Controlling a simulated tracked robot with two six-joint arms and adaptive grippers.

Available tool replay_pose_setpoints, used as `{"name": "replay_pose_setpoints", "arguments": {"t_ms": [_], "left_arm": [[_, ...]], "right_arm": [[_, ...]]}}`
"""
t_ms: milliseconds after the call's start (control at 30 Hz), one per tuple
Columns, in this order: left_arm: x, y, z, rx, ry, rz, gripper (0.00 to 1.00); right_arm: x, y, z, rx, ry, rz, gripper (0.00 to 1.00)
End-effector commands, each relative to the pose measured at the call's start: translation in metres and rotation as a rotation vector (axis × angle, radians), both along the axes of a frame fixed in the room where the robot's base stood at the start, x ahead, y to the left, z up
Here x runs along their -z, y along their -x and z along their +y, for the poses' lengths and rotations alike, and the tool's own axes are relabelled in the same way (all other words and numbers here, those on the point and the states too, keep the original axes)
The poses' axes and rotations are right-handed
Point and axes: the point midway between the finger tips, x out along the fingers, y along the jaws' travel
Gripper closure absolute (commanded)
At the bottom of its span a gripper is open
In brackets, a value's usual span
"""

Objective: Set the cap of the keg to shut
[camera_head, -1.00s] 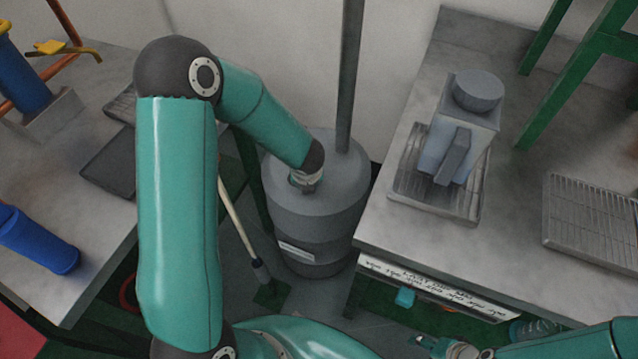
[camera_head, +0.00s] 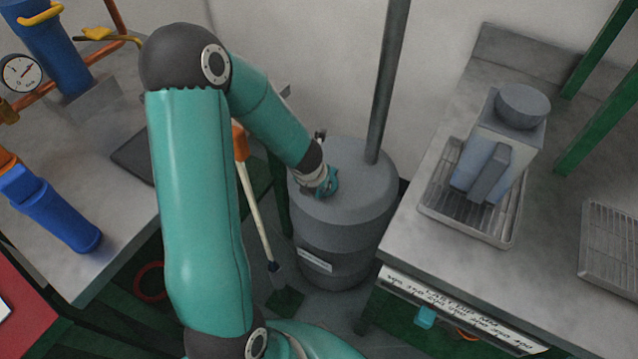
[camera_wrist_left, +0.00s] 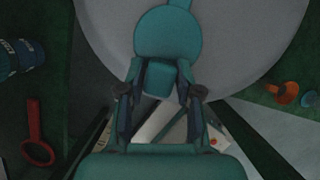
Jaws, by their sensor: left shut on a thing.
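The keg (camera_head: 342,225) is a grey drum standing on the floor between two benches. Its grey round top also fills much of the upper left wrist view (camera_wrist_left: 240,45). The cap (camera_wrist_left: 168,32) is a teal disc with a small block-like tab, seen over the keg's top near its rim. My left gripper (camera_wrist_left: 160,88) is shut on the cap's tab, with a finger on each side. In the head view my left gripper (camera_head: 326,184) is small at the keg's top, and the cap is hard to tell from it. My right gripper is out of view.
A grey pole (camera_head: 388,80) rises behind the keg. The right bench (camera_head: 440,240) is close beside the keg and carries a boxy grey machine (camera_head: 490,150) on a tray. The left bench (camera_head: 60,150) holds blue cylinders. A long-handled tool (camera_head: 254,215) leans left of the keg.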

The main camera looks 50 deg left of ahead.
Motion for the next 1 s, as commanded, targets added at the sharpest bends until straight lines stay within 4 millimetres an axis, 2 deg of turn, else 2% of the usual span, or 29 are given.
{"name": "replay_pose_setpoints", "arguments": {"t_ms": [33, 233, 267, 367, 767, 1000], "left_arm": [[-0.001, 0.002, 0.007, -0.022, -0.012, 0.001, 1.00], [-0.001, 0.003, 0.007, -0.025, -0.012, 0.000, 1.00], [-0.001, 0.003, 0.008, -0.025, -0.012, 0.000, 0.64], [-0.001, 0.003, 0.008, -0.024, -0.012, 0.000, 0.47], [-0.003, 0.003, 0.005, -0.013, -0.010, -0.001, 0.46], [-0.022, 0.009, 0.001, -0.015, -0.010, -0.003, 0.46]], "right_arm": [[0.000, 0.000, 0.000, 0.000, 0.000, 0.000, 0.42], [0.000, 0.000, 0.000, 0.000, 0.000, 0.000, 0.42], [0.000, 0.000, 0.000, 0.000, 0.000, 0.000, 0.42], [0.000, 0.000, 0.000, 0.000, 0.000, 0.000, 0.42], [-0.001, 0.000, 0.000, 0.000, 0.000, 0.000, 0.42], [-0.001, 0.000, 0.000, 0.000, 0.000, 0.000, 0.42]]}}
